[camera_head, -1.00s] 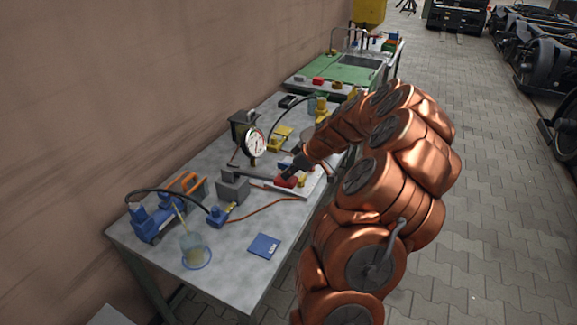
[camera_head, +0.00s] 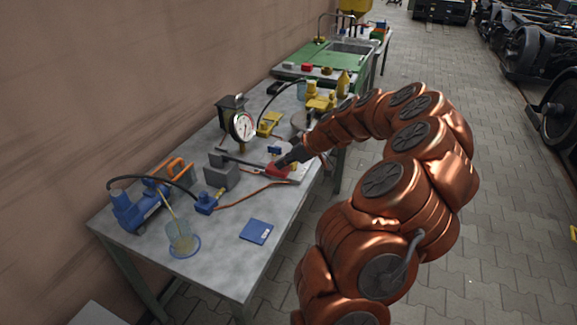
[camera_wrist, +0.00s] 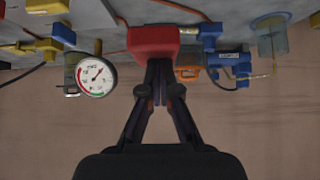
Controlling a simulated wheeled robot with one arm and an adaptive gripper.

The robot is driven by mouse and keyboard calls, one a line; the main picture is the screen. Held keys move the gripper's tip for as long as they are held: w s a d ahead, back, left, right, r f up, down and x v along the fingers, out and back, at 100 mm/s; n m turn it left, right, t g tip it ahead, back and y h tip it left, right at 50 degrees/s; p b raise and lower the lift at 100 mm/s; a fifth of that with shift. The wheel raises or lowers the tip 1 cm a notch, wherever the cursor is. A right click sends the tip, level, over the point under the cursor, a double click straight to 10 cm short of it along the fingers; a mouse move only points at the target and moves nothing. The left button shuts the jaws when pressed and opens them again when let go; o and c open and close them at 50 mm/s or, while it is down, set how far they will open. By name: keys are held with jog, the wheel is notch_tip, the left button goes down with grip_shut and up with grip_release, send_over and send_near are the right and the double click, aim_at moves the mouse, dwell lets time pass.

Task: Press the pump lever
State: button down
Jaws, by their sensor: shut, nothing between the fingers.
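The pump lever shows as a long grey bar (camera_head: 243,162) running from beside a grey block (camera_head: 222,175) to a red end piece (camera_head: 278,170). In the wrist view, the red piece (camera_wrist: 153,40) fills the space just past my fingertips. My gripper (camera_head: 281,162) is shut and empty, pointing down at the red piece from the right. In the wrist view, my gripper (camera_wrist: 160,66) has its fingertips together at the red piece's edge. I cannot tell whether they touch it. The fingers and wrist partly hide the red piece in the head view.
A dial gauge (camera_head: 243,126) stands behind the lever. Yellow tools (camera_head: 270,123) stand farther back. The near right tabletop is clear.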

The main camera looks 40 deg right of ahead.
notch_tip(320, 180, down, 4)
jog(key=b, duration=0.5)
jog(key=shift+s+f, duration=0.1)
jog(key=shift+f, duration=0.15)
notch_tip(320, 180, down, 4)
jog(key=b, duration=0.4)
jog(key=shift+r+b, duration=0.2)
jog(key=shift+b, duration=0.15)
jog(key=shift+f+b, duration=0.35)
jog(key=shift+b, duration=0.1)
jog(key=shift+a+f, duration=0.25)
jog(key=shift+f, duration=0.1)
jog(key=shift+r, duration=0.1)
jog(key=shift+d+r+b, duration=0.15)
jog(key=shift+r+b, duration=0.15)
jog(key=shift+b, duration=0.05)
notch_tip(320, 180, up, 4)
jog(key=s+d, duration=0.1)
jog(key=s, duration=0.1)
jog(key=b, duration=0.1)
send_near(288, 172)
jog(key=f, duration=0.1)
jog(key=s+f, duration=0.1)
jog(key=f, duration=0.1)
jog(key=shift+s+d+f, duration=0.25)
jog(key=shift+s+d, duration=0.05)
jog(key=shift+d, duration=0.05)
